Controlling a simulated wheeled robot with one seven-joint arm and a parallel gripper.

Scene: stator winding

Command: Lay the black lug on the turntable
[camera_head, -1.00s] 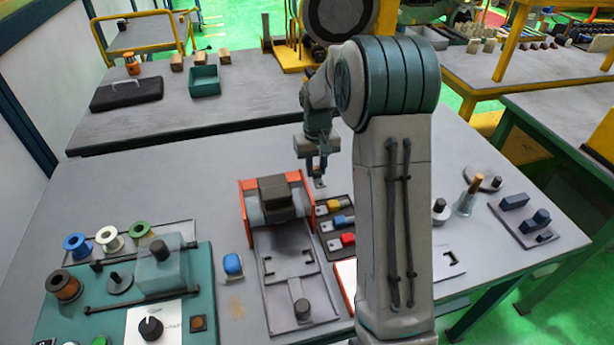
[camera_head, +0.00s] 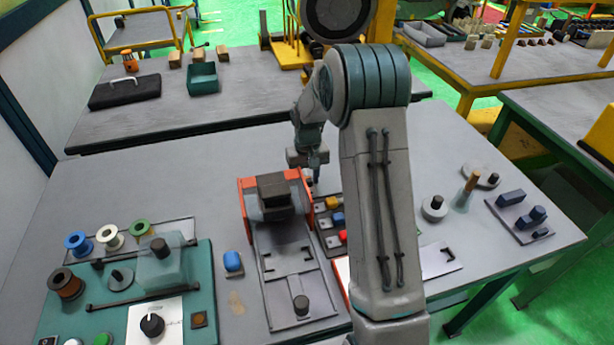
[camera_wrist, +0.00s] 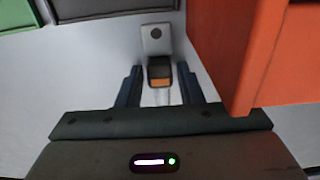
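The black lug (camera_wrist: 159,69) shows in the wrist view between the fingers of my gripper (camera_wrist: 160,84). It has a dark body with an orange band and a flat grey tongue with a hole. My gripper appears shut on it, above grey table surface. In the head view my gripper (camera_head: 311,172) hangs just right of the orange-sided stand, beyond the lug tray; the lug is hard to make out there.
The orange-sided stand (camera_head: 307,193) rises close beside my gripper. Spools and a translucent block (camera_head: 165,272) occupy the left board. Table space behind the stand is clear.

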